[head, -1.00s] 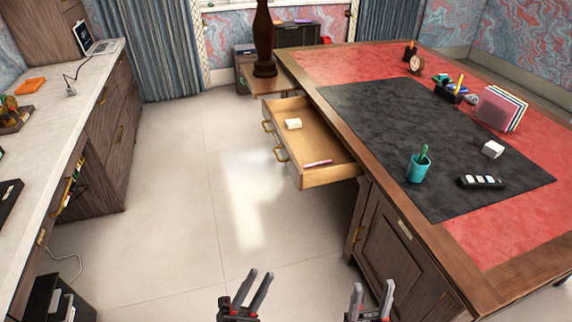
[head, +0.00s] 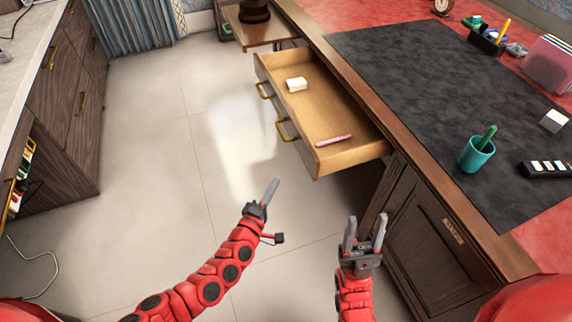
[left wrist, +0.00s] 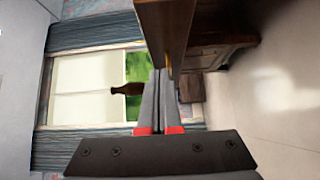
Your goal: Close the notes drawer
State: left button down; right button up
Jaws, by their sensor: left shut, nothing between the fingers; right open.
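The notes drawer (head: 320,108) stands pulled out of the desk's left side in the head view. Its front faces left and carries two brass handles (head: 284,130). A cream block (head: 296,85) and a pink stick-like item (head: 334,140) lie inside it. My left gripper (head: 272,188) is shut and empty, in front of the drawer's near front corner and apart from it in the picture. Its closed fingers (left wrist: 165,98) show in the left wrist view, close to a brown wooden panel; I cannot tell which part that is. My right gripper (head: 365,232) is open and empty near the cabinet.
The desk (head: 430,170) fills the right side, with a teal pencil cup (head: 476,154) on its black mat. A panelled cabinet door (head: 435,235) is below its top. A counter with wooden drawers (head: 75,90) stands at left. The tiled floor (head: 160,150) between is clear.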

pick_arm(q)
jog(key=b, duration=0.4)
send_near(305, 152)
jog(key=w+a, duration=0.1)
jog(key=w, duration=0.3)
jog(key=d, duration=0.1)
jog(key=w+d, duration=0.1)
jog(key=d, duration=0.1)
jog(key=shift+w, duration=0.2)
jog(key=shift+w+d, duration=0.1)
jog(key=shift+d, duration=0.2)
jog(key=shift+d, duration=0.1)
